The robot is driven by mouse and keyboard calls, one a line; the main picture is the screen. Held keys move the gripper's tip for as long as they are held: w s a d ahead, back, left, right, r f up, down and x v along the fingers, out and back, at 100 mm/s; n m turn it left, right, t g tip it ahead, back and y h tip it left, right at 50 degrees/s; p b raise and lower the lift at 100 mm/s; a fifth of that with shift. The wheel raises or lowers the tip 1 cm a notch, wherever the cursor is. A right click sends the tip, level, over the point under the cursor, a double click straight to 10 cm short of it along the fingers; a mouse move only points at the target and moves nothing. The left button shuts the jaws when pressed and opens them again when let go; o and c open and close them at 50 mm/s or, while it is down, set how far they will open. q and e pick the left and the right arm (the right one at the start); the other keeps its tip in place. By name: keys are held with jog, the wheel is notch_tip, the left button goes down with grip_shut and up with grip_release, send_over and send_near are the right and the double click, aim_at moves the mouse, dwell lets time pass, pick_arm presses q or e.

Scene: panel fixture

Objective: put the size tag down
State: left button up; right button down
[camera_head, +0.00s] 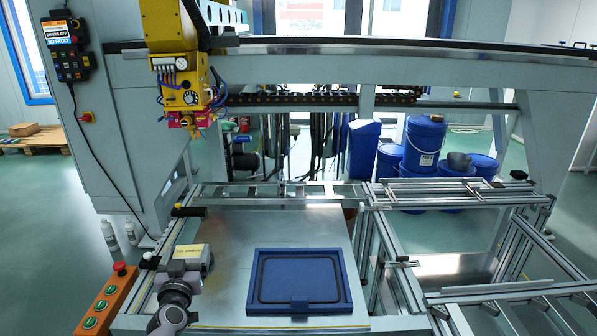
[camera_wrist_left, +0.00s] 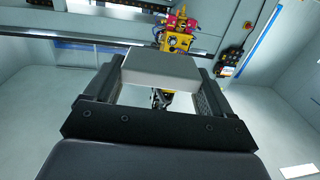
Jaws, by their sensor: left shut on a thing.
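My left gripper (camera_head: 186,256) is at the front left of the metal panel, left of the blue tray. It is shut on a small block, which I take to be the size tag (camera_head: 188,251); a yellow face with small dark print shows toward the head camera. In the left wrist view the gripper (camera_wrist_left: 155,85) has one finger on each side of the tag (camera_wrist_left: 160,66), whose visible side is plain grey. Whether the tag touches the panel below is not clear. My right gripper is not in view.
A blue tray (camera_head: 300,254) with a dark rounded outline lies on the metal panel (camera_head: 270,228). Aluminium rails (camera_head: 408,270) border the panel at the right. An orange button box (camera_head: 105,300) is at the left. A yellow machine head (camera_head: 180,78) hangs behind. The panel behind the tray is clear.

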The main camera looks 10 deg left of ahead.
pick_arm(q)
jog(key=s+d+r+m+h, duration=0.25)
jog(key=s+d+r, duration=0.25)
jog(key=s+d, duration=0.35)
jog(key=s+d+r+m+h, duration=0.1)
jog(key=s+d+r+h, duration=0.25)
jog(key=s+d, duration=0.55)
jog(key=w+a+f+n+y, duration=0.1)
jog(key=w+a+f+y, duration=0.1)
jog(key=w+a, duration=0.3)
jog(key=w+a+f+n+y, duration=0.1)
jog(key=w+a+f+y, duration=0.1)
jog(key=w+a, duration=0.4)
jog(key=w+a+f+n+y, duration=0.1)
jog(key=w+a+f+y, duration=0.1)
jog(key=w+a+f, duration=0.2)
jog(key=shift+w+a+f+n, duration=0.15)
jog(key=shift+w+a+n, duration=0.05)
jog(key=shift+w+a, duration=0.45)
jog(key=shift+w+a+f+n, duration=0.1)
jog(key=shift+w+a+n, duration=0.05)
jog(key=shift+w+a, duration=0.5)
